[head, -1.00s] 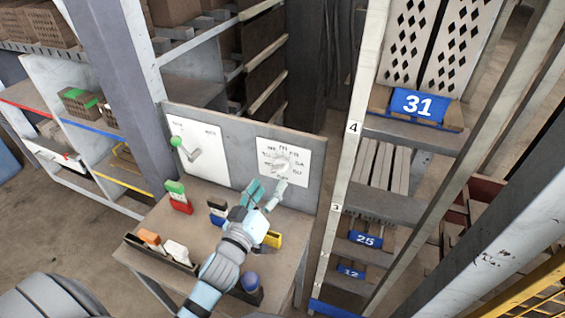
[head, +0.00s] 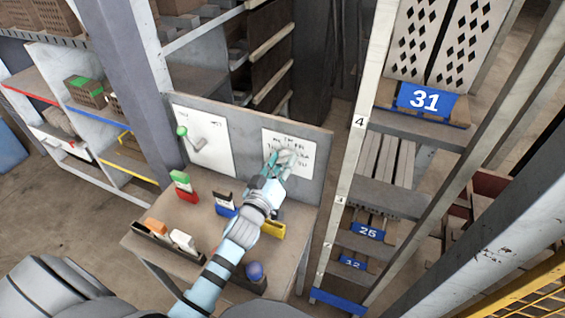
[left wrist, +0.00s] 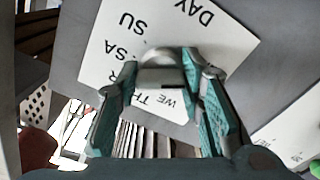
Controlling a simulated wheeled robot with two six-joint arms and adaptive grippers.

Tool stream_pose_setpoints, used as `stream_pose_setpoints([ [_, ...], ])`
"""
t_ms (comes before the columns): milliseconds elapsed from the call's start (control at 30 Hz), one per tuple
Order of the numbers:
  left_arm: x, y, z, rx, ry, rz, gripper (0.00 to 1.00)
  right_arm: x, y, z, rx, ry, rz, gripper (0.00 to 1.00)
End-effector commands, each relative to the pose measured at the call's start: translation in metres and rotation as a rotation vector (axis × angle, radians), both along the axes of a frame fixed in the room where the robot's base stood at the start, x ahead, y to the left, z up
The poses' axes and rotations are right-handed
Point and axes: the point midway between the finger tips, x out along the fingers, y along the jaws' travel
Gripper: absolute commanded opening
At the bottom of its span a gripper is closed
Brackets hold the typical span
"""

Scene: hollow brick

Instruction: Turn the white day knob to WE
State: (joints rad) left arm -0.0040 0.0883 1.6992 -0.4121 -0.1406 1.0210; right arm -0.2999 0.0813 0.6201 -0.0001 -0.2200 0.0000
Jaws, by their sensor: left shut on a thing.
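The white day knob (left wrist: 160,62) sits on a white dial plate (head: 305,145) on the grey upright panel. In the left wrist view it is between the teal fingers of my left gripper (head: 281,165), which is shut on it. The plate also shows in the left wrist view (left wrist: 100,50), with DAY, SU, SA, TH and WE readable upside down around the knob. WE lies just below the knob, by the right finger. The fingers hide much of the knob in the head view, and I cannot tell which day it points to. My right gripper is out of view.
A second plate (head: 215,150) with a green-tipped lever (head: 184,133) is left of the dial. Below, the bench (head: 165,215) holds a green-and-red block (head: 182,185), a yellow block (head: 273,230) and a tray (head: 160,248). A tall rack (head: 345,170) stands close on the right.

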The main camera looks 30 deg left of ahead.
Motion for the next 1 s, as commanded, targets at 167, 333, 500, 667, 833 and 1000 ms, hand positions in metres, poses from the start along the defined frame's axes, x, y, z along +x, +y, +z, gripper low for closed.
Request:
stream_pose_setpoints([
  [167, 0.0002, 0.0016, 0.0, 0.017, 0.001, 0.0, 0.07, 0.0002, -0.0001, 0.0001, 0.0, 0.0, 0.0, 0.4],
  [333, 0.0001, 0.0022, 0.0002, 0.073, 0.004, 0.0, 0.07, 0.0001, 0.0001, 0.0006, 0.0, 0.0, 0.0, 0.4],
  [500, 0.0001, 0.0026, 0.0005, 0.177, 0.01, 0.002, 0.07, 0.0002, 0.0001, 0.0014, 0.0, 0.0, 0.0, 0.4],
  [667, 0.0, 0.0029, 0.0008, 0.311, 0.017, 0.002, 0.07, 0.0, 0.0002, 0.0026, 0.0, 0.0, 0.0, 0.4],
  [833, 0.0, 0.0031, 0.0009, 0.473, 0.026, 0.002, 0.07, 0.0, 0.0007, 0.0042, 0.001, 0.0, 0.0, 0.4],
  [1000, 0.0001, 0.0032, 0.0009, 0.635, 0.035, 0.002, 0.07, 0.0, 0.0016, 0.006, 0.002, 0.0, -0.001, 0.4],
])
